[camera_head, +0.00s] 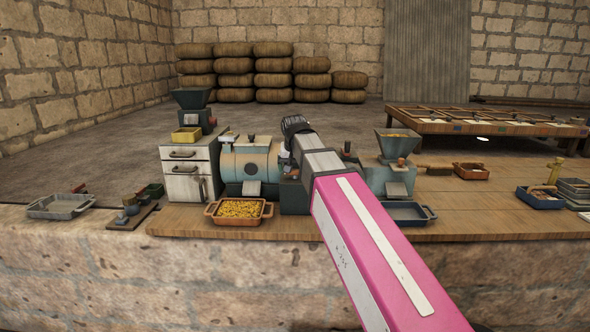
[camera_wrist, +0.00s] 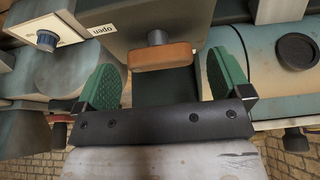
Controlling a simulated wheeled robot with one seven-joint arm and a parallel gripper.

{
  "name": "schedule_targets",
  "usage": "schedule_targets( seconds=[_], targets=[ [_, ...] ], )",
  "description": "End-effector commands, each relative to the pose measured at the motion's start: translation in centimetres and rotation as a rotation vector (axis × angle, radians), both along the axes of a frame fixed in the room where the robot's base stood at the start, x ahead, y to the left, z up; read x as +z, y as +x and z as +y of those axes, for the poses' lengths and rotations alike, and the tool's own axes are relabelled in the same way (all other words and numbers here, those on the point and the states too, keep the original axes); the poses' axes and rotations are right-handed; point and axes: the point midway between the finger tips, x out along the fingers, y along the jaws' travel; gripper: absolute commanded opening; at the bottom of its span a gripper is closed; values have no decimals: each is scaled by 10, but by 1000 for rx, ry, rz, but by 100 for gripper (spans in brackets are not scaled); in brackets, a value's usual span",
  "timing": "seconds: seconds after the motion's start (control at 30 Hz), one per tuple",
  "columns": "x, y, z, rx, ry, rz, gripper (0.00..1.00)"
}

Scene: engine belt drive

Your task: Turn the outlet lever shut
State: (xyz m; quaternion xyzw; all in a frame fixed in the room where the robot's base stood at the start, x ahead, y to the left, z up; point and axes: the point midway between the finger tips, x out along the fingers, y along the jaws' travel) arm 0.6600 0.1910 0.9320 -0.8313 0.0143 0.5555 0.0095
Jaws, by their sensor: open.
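An orange-brown lever handle (camera_wrist: 162,56) on a grey round pivot stands out from a dark grey housing (camera_wrist: 140,22) in the wrist view; I take it to be the outlet lever. A small white label (camera_wrist: 103,31) beside it shows "open", upside down in this view. My gripper (camera_wrist: 164,78) has its two green-padded fingers wide apart, one on each side of the handle. I see no clear contact between the pads and the handle.
In the head view, a blue-green machine drum (camera_head: 250,160), a white cabinet (camera_head: 190,168) and a hopper machine (camera_head: 397,150) stand close around my arm. A tray of yellow grains (camera_head: 239,222) and a blue tray (camera_head: 408,222) sit in front. The wooden bench (camera_head: 480,222) is clearer at right.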

Motion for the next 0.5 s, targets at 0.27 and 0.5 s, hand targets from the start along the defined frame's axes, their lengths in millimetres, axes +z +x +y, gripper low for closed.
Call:
schedule_targets(
  seconds=[0.27,0.5],
  targets=[
    [-9,4,0,0,0,0,96],
    [-9,3,0,0,0,0,79]
  ],
)
